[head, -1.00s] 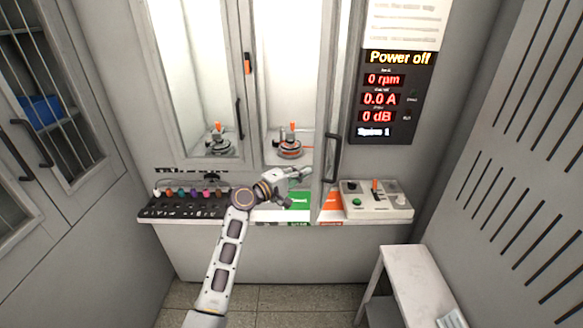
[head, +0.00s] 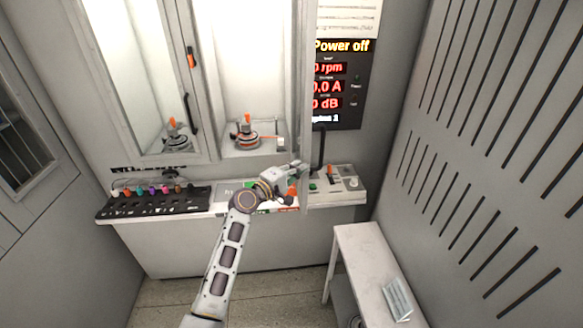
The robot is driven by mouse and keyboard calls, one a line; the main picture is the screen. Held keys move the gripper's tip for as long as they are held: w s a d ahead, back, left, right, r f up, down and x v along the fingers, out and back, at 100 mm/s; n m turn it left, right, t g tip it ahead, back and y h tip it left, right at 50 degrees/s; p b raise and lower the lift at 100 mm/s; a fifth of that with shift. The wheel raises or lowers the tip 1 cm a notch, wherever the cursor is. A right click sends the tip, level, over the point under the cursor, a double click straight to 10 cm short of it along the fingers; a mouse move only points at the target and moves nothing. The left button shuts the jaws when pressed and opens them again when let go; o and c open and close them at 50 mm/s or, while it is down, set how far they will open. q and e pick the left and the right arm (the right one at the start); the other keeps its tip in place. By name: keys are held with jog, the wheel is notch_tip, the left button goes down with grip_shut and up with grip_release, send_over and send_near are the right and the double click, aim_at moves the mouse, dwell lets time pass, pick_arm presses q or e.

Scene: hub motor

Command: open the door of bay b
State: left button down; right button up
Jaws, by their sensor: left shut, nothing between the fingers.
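The right-hand bay's door (head: 306,100) stands swung out towards me and shows nearly edge-on. Its dark bar handle (head: 319,150) is on the right, outer side. No bay letter is readable. Inside the open bay, a round motor part with an orange top (head: 246,132) sits on a pale floor. My left gripper (head: 299,175) is shut and empty, in front of the bay and close to the door's left, inner side near its lower end. I cannot tell whether it touches the door. My right gripper is out of view.
The left bay's door (head: 201,150) is closed, with a similar motor part (head: 176,136) behind glass. A black connector panel (head: 150,203) and control box (head: 342,184) sit on the ledge. The display (head: 338,85) reads "Power off". A white side table (head: 365,255) stands lower right.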

pick_arm(q)
jog(key=shift+d, duration=0.4)
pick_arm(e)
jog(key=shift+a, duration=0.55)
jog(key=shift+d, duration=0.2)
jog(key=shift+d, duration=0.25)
